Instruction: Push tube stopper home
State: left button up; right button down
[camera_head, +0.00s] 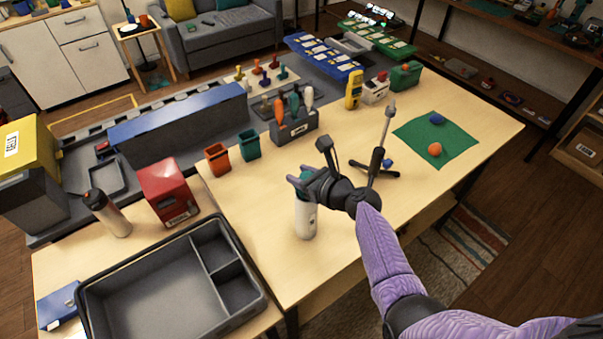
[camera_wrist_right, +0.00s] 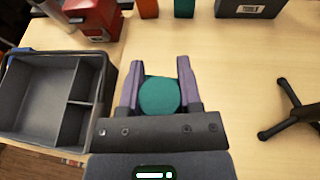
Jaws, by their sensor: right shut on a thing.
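A white tube (camera_head: 306,217) stands upright on the light wooden table, left of its front middle. My right gripper (camera_head: 298,180) is at its top, shut around a round teal stopper (camera_wrist_right: 160,96). The same gripper in the right wrist view (camera_wrist_right: 159,72) has one finger on each side of the stopper. Only a little teal shows in the head view, and how deep the stopper sits in the tube is hidden by the gripper. My left gripper is not in view.
A grey divided tray (camera_head: 160,296) is at the lower left, near a red box (camera_head: 167,192). Orange (camera_head: 217,160) and teal (camera_head: 249,145) cups stand behind the tube. A black stand (camera_head: 374,170) is close right of my gripper. A green mat (camera_head: 418,132) lies farther right.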

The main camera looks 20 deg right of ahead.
dwell(0.3)
jog(key=shift+f+b, duration=1)
jog(key=shift+f, duration=0.35)
jog(key=shift+r, duration=0.15)
dwell(0.5)
jog(key=shift+r+p, duration=2.3)
jog(key=shift+p, duration=0.2)
jog(key=shift+f, duration=0.1)
